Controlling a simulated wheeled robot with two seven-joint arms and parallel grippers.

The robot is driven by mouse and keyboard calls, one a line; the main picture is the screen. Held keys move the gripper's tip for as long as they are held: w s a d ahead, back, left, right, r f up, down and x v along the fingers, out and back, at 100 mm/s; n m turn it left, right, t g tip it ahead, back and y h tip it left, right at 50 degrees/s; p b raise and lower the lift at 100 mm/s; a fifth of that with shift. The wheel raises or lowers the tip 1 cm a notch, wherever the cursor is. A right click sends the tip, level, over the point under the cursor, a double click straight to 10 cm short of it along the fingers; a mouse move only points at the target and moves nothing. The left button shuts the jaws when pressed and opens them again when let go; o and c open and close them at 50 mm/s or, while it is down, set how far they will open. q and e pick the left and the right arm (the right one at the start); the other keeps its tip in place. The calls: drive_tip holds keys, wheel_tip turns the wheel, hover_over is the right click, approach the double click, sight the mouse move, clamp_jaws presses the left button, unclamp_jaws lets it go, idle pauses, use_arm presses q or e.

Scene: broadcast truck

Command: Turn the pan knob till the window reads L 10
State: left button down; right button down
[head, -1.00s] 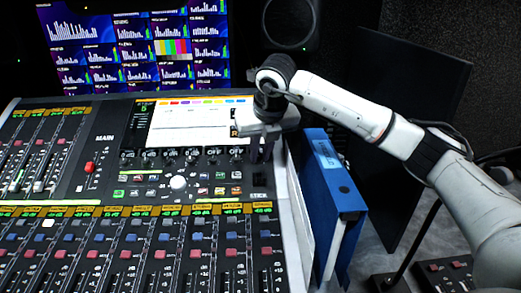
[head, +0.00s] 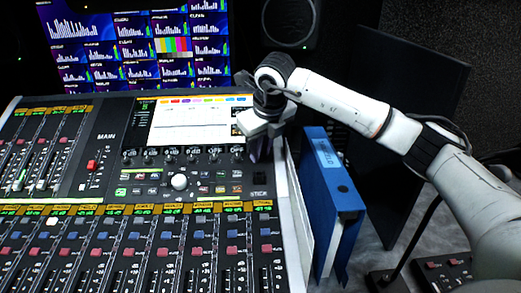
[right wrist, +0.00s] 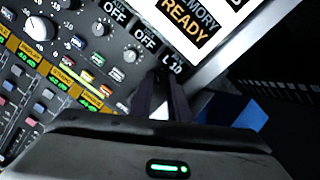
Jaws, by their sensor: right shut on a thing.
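My right gripper (head: 258,148) reaches down onto the right end of the console's knob row. In the right wrist view its two dark fingers (right wrist: 163,98) are close together, shut on the pan knob, which they hide. Just above the fingertips, a small dark window (right wrist: 172,64) shows white characters that look like "L 10", seen at a slant; the last digit is not fully sharp. In the head view the gripper covers this window. My left gripper is in neither view.
Neighbouring knobs (right wrist: 130,55) with windows reading OFF (right wrist: 145,38) sit close beside the fingers. The console screen (head: 190,122) is just behind.

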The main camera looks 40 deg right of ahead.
drive_tip(key=c, duration=1.7)
unclamp_jaws()
drive_tip(key=shift+r, duration=0.1)
drive_tip(key=v, duration=1)
